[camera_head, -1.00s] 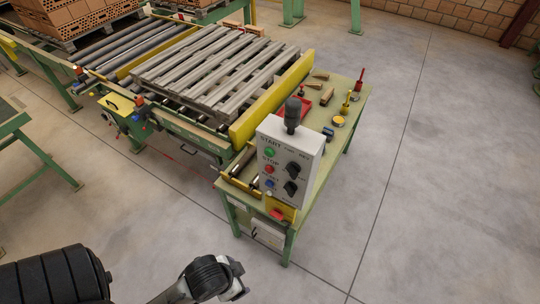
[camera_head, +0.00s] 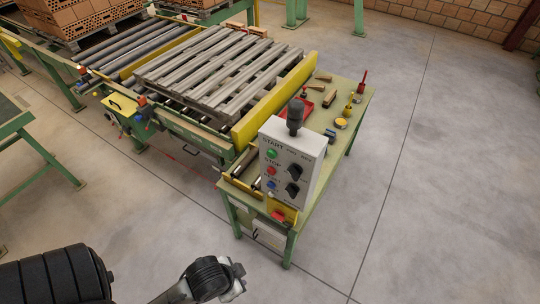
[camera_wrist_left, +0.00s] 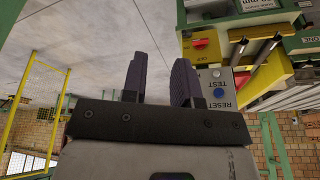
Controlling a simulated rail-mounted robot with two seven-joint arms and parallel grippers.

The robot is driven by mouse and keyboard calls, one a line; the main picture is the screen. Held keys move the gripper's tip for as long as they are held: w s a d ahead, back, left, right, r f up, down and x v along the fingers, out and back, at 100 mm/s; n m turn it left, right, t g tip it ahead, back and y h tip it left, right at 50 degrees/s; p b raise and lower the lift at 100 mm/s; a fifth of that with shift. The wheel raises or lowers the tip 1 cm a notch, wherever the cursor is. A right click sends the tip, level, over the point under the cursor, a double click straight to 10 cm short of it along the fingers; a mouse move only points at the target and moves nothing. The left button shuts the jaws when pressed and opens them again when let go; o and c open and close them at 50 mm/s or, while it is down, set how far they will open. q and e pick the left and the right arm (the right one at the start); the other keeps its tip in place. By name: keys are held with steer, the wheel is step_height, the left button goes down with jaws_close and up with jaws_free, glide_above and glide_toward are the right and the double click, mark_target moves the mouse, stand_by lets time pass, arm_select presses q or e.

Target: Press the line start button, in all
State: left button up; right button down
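The control box (camera_head: 291,165) is a pale grey box with a dark knob on top, on the near end of the green bench. Its green button under the START label (camera_head: 272,154) faces left, above a red STOP button (camera_head: 271,170) and a blue button (camera_head: 270,184). Two black rotary switches sit beside them. In the left wrist view my left gripper (camera_wrist_left: 158,80) is open, with two dark fingers apart and nothing between them. A face with RESET and TEST labels and a blue button (camera_wrist_left: 218,92) shows beside the right finger. The green button is not visible there. My right gripper is not in view.
A yellow bracket with a red part (camera_head: 278,216) sits below the box. The bench (camera_head: 345,108) holds several small tools and a red tray. A roller conveyor with a wooden pallet (camera_head: 215,65) stands behind, along a yellow rail (camera_head: 270,105). The floor to the right is clear.

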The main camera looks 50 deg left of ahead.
arm_select(q)
jaws_close()
stand_by(0.9)
